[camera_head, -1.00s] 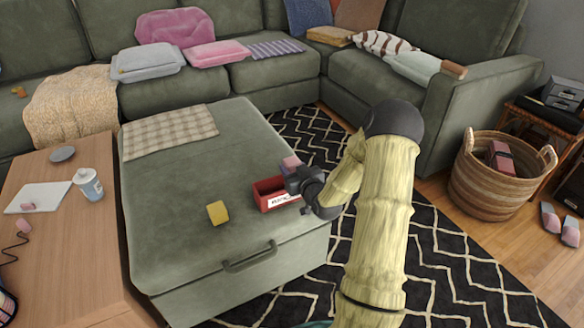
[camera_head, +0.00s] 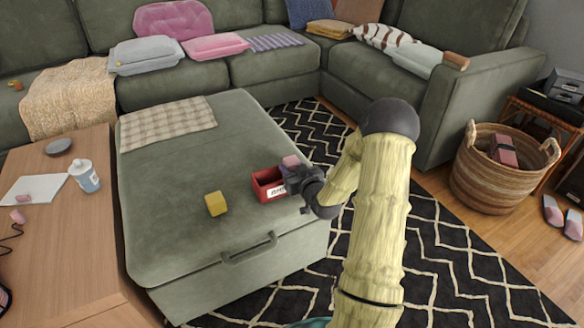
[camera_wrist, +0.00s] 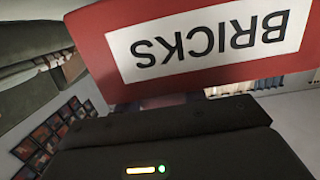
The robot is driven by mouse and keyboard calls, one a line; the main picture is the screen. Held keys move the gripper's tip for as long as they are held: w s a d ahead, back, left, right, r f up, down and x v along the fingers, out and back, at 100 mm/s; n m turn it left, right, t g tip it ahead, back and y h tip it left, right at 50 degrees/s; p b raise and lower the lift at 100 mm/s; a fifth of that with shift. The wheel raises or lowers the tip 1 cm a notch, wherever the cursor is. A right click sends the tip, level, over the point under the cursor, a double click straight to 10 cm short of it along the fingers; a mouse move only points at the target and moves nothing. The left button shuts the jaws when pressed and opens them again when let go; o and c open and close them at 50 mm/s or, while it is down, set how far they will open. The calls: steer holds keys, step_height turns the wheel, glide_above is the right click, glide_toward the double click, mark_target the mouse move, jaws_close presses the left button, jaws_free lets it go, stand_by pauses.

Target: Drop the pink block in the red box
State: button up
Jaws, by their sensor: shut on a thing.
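The red box (camera_head: 264,188), with a white label, sits on the green ottoman near its front right edge. In the wrist view the red box (camera_wrist: 90,40) is very close and its "BRICKS" label appears upside down. My gripper (camera_head: 292,177) is at the right side of the box and overlaps it. The pink block (camera_head: 291,161) shows just above the gripper, at the box's upper right. A sliver of pink (camera_wrist: 165,101) shows between gripper and box in the wrist view. My gripper is shut on the pink block; the fingertips are mostly hidden.
A yellow block (camera_head: 216,204) lies on the ottoman (camera_head: 190,245), left of the box. A checked cloth (camera_head: 165,125) covers its far left corner. A wooden table (camera_head: 60,240) with a bottle (camera_head: 84,176) stands at left. A wicker basket (camera_head: 495,185) stands at right.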

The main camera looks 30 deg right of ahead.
steer(key=o, duration=1.1)
steer(key=shift+c, duration=0.2)
steer(key=shift+s, duration=0.15)
steer(key=s+r+p, duration=0.2)
steer(key=s+p, duration=0.5)
steer(key=s, duration=1)
steer(key=shift+r, duration=0.3)
steer(key=shift+w+a, duration=0.1)
steer(key=shift+a, duration=0.05)
